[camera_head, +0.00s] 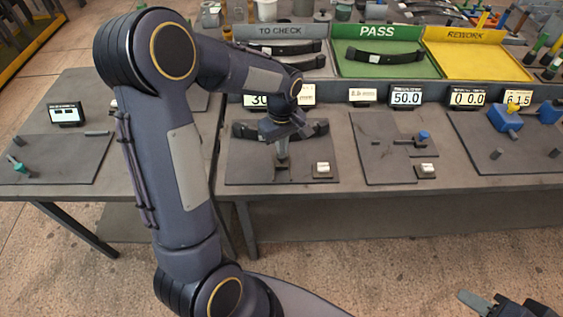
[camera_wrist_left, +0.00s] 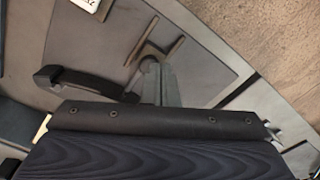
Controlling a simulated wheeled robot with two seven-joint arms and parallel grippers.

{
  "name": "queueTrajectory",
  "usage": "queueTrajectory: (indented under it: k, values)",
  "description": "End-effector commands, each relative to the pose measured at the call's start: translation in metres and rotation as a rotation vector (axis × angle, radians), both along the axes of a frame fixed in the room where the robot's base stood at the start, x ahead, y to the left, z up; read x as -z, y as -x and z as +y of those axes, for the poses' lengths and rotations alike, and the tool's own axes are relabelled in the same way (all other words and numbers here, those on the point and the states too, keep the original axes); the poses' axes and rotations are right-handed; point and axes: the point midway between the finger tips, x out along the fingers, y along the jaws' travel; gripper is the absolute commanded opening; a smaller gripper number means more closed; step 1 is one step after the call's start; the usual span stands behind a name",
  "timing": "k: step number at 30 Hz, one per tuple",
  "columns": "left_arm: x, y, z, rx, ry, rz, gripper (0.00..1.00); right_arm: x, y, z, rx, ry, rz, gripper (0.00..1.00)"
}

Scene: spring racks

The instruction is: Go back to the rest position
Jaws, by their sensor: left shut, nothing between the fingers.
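My left arm reaches in over the bench, and its gripper (camera_head: 282,150) is low over the middle grey station mat (camera_head: 240,165). The gripper is shut and empty. A dark leaf spring (camera_head: 252,128) lies at that station, right behind the gripper, which hides part of it. In the left wrist view the spring (camera_wrist_left: 75,78) lies beside the shut fingers (camera_wrist_left: 152,85); whether they touch cannot be told. My right gripper (camera_head: 505,304) shows only partly at the bottom right edge, away from the bench.
Behind stand a grey TO CHECK tray (camera_head: 325,70) with dark springs, a green PASS tray (camera_head: 420,68) with one spring, and a yellow REWORK tray (camera_head: 480,62), empty. Small displays (camera_head: 406,94) line the bench. Blue devices (camera_head: 505,116) stand right. Open floor lies in front.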

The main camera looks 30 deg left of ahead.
Motion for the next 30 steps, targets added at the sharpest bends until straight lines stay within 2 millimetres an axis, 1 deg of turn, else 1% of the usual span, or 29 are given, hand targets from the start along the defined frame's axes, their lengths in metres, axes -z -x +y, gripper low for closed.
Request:
queueTrajectory:
  k: [1, 15, 17, 19, 20, 23, 24, 26, 27, 29, 30]
  values:
    - [-0.002, 0.0, 0.0, 0.0, 0.0, 0.0, 0.0, -0.002, 0.0, 0.0, 0.0, 0.0, 0.0, 0.36]
    - [-0.002, 0.0, 0.0, 0.001, 0.001, 0.0, 0.0, -0.001, 0.0, 0.0, 0.0, 0.0, 0.0, 0.36]
    - [-0.004, 0.001, 0.0, 0.006, 0.003, -0.004, 0.0, -0.001, 0.0, 0.0, 0.0, 0.0, 0.0, 0.36]
    - [-0.012, 0.007, 0.0, 0.027, 0.014, -0.018, 0.0, -0.001, 0.0, 0.0, 0.0, 0.0, 0.0, 0.36]
    - [-0.018, 0.011, -0.001, 0.044, 0.023, -0.028, 0.0, -0.001, 0.0, 0.0, 0.0, 0.0, 0.0, 0.36]
    - [-0.045, 0.034, -0.004, 0.13, 0.064, -0.087, 0.0, -0.001, 0.0, 0.0, 0.0, 0.0, 0.0, 0.36]
    - [-0.058, 0.046, -0.006, 0.179, 0.081, -0.119, 0.0, -0.001, 0.0, 0.0, 0.0, 0.0, 0.0, 0.36]
    - [-0.075, 0.068, -0.011, 0.262, 0.107, -0.173, 0.0, -0.001, 0.0, 0.0, 0.0, 0.0, 0.0, 0.36]
    - [-0.085, 0.083, -0.015, 0.32, 0.121, -0.211, 0.0, -0.001, 0.0, 0.0, 0.0, 0.0, 0.0, 0.36]
    - [-0.098, 0.106, -0.022, 0.408, 0.135, -0.271, 0.0, -0.001, 0.0, 0.0, 0.0, 0.0, 0.0, 0.36]
    - [-0.104, 0.12, -0.026, 0.466, 0.14, -0.313, 0.0, -0.001, 0.0, 0.0, 0.0, 0.0, 0.0, 0.36]
